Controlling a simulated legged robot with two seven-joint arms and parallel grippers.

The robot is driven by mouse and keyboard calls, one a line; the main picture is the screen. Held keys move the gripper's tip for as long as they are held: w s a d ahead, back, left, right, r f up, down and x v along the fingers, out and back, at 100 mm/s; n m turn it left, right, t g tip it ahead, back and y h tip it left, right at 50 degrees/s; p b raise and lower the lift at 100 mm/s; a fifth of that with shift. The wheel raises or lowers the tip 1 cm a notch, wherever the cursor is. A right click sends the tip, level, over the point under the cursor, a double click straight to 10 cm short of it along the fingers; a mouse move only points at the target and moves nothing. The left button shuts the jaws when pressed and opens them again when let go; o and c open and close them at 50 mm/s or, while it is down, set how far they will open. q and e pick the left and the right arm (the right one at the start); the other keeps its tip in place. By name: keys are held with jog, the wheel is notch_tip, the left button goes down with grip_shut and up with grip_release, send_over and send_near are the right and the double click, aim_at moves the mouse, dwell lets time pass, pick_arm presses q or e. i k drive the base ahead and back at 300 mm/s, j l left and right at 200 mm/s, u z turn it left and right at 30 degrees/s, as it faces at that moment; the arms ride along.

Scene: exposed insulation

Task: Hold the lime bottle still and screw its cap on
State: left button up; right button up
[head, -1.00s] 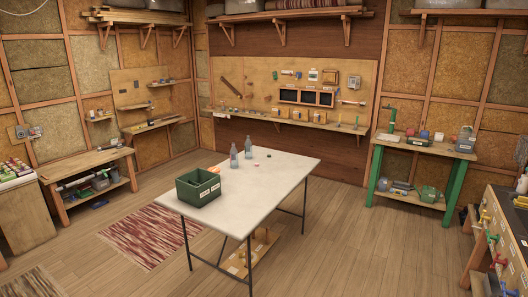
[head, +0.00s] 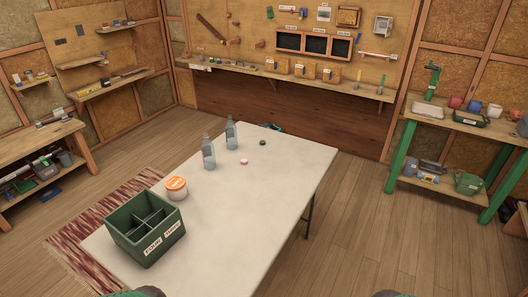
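Two clear grey bottles stand upright and uncapped-looking on the white table: a nearer bottle (head: 208,153) and a farther bottle (head: 231,133). I cannot tell from their colour which is the lime one. A small pink cap (head: 244,161) and a small dark green cap (head: 263,142) lie apart on the tabletop to the right of the bottles. Only small dark, rounded parts of my arms show at the bottom edge. My grippers are not in view, and nothing touches the bottles or caps.
The white table (head: 250,215) has free room at its right and front. A green divided crate (head: 118,245) with labels stands at the front left, with an orange-lidded jar (head: 176,190) behind it. A green-legged bench (head: 460,140) stands at the right.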

aim_at(230, 128)
jog(key=i, duration=0.55)
jog(key=z, duration=1.1)
jog(key=i, duration=2.75)
jog(key=u, duration=1.05)
